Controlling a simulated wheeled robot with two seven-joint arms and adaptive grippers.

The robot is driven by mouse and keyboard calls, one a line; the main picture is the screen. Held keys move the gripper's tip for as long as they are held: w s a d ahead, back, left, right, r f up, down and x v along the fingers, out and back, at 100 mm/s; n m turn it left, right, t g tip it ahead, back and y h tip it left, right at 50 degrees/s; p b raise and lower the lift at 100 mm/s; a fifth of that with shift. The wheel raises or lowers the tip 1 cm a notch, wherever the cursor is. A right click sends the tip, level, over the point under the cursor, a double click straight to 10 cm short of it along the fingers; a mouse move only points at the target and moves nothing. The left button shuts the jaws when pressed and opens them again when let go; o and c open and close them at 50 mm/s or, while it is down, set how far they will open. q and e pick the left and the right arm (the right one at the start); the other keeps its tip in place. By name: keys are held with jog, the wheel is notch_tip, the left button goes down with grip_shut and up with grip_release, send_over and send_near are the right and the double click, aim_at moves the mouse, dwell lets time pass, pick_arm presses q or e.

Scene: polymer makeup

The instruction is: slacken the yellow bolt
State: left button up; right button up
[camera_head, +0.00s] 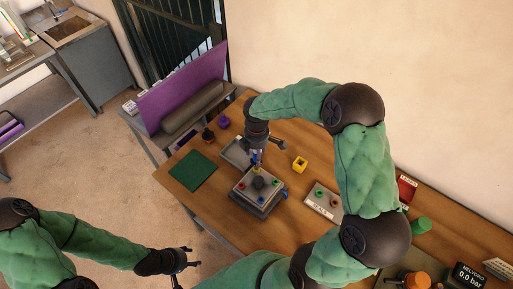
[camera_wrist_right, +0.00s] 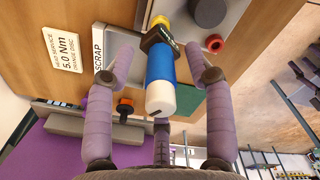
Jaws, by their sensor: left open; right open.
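A grey block fixture (camera_head: 262,203) on the wooden table carries a dark round knob (camera_head: 258,183) and small coloured bolts around it. A tool with a blue body (camera_wrist_right: 160,64) and white end cap (camera_wrist_right: 161,99) stands at its far edge. Yellow (camera_wrist_right: 160,20) shows at the tool's far end, beyond a dark collar; I cannot tell whether this is the yellow bolt or part of the tool. My right gripper (camera_head: 257,152) is above the tool, open, with its fingers around but apart from the white end. My left gripper (camera_head: 184,262) is open and empty, off the table's front edge.
A green mat (camera_head: 193,171) lies left. A gauge reading 0.0 bar (camera_head: 468,276) stands at right.

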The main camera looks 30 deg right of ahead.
jog(key=shift+f, duration=0.2)
grip_shut()
jog(key=shift+r+n+p, duration=0.15)
jog(key=shift+n+p, duration=0.2)
jog(key=shift+n, duration=0.65)
jog(key=shift+n+p, duration=0.65)
jog(key=shift+n, duration=0.25)
